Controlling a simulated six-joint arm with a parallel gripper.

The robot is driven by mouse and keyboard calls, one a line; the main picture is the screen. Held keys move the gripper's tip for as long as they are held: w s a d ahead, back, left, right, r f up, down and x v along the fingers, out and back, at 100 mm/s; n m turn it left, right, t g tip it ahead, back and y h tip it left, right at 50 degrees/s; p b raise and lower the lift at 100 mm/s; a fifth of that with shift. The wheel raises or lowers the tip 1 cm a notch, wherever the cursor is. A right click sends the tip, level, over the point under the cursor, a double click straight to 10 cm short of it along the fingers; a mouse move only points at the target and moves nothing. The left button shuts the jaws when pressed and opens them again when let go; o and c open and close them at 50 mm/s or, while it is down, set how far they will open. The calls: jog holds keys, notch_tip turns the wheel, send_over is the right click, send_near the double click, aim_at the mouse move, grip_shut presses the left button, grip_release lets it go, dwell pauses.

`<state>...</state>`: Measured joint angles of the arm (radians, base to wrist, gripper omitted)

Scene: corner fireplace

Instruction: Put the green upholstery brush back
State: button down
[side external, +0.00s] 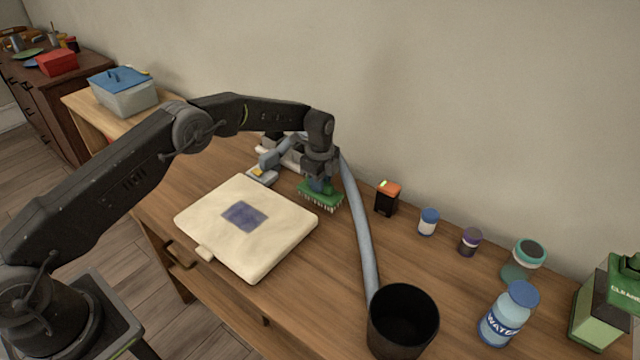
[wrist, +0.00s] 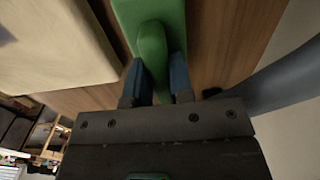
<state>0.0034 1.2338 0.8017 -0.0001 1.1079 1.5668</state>
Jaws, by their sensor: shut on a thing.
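The green upholstery brush (side external: 321,195) has a green body with pale bristles pointing down. In the side external view it is at or just above the wooden desk, to the right of the cream cushion (side external: 247,258); I cannot tell whether the bristles touch the desk. My gripper (side external: 319,184) points down and is shut on the brush's handle. In the wrist view, the blue fingertips of my gripper (wrist: 157,82) lie on both sides of the green handle (wrist: 152,50). The cushion has a dark blue patch on top. Part of the brush top is hidden by my gripper.
A grey-blue hose (side external: 361,235) runs along the desk just right of the brush. A black bin (side external: 402,325), an orange-and-black box (side external: 387,200), small jars (side external: 428,222), a water bottle (side external: 507,315) and a green cleaner container (side external: 603,310) stand to the right.

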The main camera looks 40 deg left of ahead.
jog(key=shift+f, duration=0.45)
jog(key=shift+f, duration=0.15)
jog(key=c, duration=1)
grip_release()
